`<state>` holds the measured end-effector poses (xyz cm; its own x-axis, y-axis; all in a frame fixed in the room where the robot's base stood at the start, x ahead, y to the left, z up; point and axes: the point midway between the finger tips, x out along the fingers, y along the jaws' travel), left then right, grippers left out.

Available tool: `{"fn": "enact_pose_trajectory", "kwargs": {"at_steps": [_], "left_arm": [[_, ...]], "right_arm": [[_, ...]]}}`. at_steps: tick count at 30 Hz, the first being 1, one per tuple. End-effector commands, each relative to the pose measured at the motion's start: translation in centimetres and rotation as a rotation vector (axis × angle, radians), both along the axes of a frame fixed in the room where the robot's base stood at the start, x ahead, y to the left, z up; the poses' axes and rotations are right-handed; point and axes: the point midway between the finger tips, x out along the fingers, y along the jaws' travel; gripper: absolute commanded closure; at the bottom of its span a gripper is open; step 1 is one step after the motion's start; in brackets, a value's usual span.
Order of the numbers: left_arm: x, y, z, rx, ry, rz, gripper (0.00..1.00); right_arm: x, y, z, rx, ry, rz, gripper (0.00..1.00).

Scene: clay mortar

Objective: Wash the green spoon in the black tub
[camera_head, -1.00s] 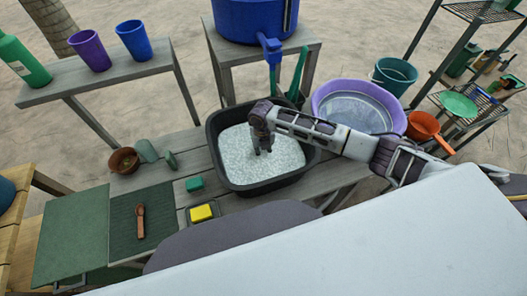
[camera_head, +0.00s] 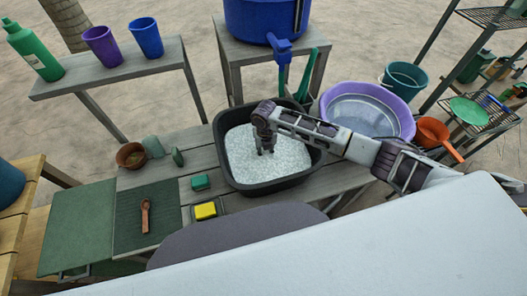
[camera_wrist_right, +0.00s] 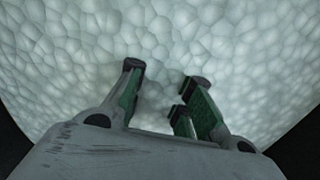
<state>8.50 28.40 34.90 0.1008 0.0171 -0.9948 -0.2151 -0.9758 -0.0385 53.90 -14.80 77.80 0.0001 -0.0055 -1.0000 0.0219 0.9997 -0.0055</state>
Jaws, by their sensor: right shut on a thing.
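The black tub (camera_head: 270,188) stands on the grey table and is filled with white foam (camera_head: 245,160), which also fills most of the right wrist view (camera_wrist_right: 60,60). My right gripper (camera_head: 265,150) reaches down into the tub, its fingertips at the foam. In the right wrist view the two fingers (camera_wrist_right: 165,75) are a little apart, with green on their inner sides. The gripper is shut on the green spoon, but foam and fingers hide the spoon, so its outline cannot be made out. My left gripper is not in view.
A purple basin (camera_head: 405,95) stands right of the tub, close to my right arm. A blue tap (camera_head: 279,45) hangs behind the tub.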

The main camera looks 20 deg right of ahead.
Motion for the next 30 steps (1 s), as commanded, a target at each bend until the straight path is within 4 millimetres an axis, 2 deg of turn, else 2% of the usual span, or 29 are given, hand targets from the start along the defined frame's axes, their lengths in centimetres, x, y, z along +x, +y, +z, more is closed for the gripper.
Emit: {"fn": "enact_pose_trajectory", "kwargs": {"at_steps": [12, 23, 30], "left_arm": [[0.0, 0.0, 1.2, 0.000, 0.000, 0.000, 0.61], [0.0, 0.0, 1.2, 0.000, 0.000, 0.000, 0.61], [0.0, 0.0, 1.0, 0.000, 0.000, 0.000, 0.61]], "right_arm": [[-0.6, -1.9, 0.1, 0.000, 0.000, -0.001, 0.92], [-0.6, -1.9, 0.0, 0.001, 0.000, 0.000, 0.92], [-0.3, -0.9, 0.1, 0.002, -0.001, 0.001, 0.92]]}}
